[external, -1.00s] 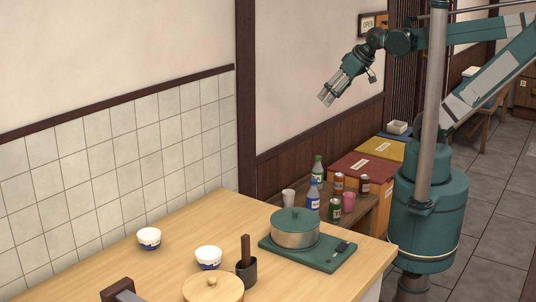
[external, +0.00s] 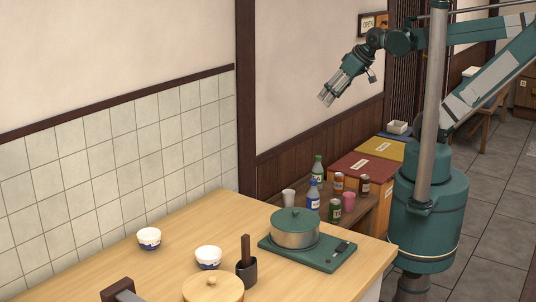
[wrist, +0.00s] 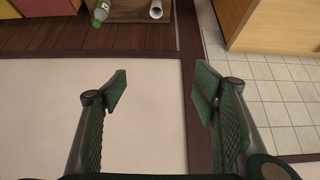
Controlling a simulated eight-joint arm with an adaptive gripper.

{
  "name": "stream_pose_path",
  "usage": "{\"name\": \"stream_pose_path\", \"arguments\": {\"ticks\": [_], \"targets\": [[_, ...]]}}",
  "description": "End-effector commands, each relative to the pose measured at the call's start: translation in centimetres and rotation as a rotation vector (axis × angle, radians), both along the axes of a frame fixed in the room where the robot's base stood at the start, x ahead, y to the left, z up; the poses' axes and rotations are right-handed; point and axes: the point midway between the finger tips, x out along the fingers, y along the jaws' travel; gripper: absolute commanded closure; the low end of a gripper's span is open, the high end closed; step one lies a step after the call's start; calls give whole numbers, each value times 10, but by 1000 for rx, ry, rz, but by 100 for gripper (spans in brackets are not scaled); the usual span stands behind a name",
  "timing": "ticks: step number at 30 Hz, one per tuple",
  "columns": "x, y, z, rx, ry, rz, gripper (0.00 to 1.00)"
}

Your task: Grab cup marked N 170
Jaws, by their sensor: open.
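No marking N 170 can be read on any cup. A white cup (external: 289,198) and a pink cup (external: 348,202) stand on the low wooden shelf among bottles and cans. The white cup also shows in the wrist view (wrist: 156,10), at the top edge. Two white bowl-like cups with blue bands stand on the light table, one at the left (external: 149,238) and one nearer the front (external: 208,257). My gripper (external: 326,98) is raised high in front of the wall, above and away from all of them. In the wrist view my gripper (wrist: 162,90) is open and empty.
A green bottle (external: 318,171), a blue bottle (external: 313,196) and several cans crowd the shelf. A dark utensil holder (external: 246,271) and a round wooden lid (external: 213,290) are at the table's front.

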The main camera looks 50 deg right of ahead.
Motion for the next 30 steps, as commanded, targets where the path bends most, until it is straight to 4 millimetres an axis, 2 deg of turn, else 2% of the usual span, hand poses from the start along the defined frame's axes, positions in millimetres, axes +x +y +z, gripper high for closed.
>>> {"name": "stream_pose_path", "arguments": {"ticks": [11, 17, 23, 30], "targets": [[0, 1, 0, 1, 0, 0, 37], [7, 10, -2, 35, 5, -8, 37], [23, 36, -8, 124, 22, -36, 37], [48, 83, -19, 278, 68, -86, 37]]}}
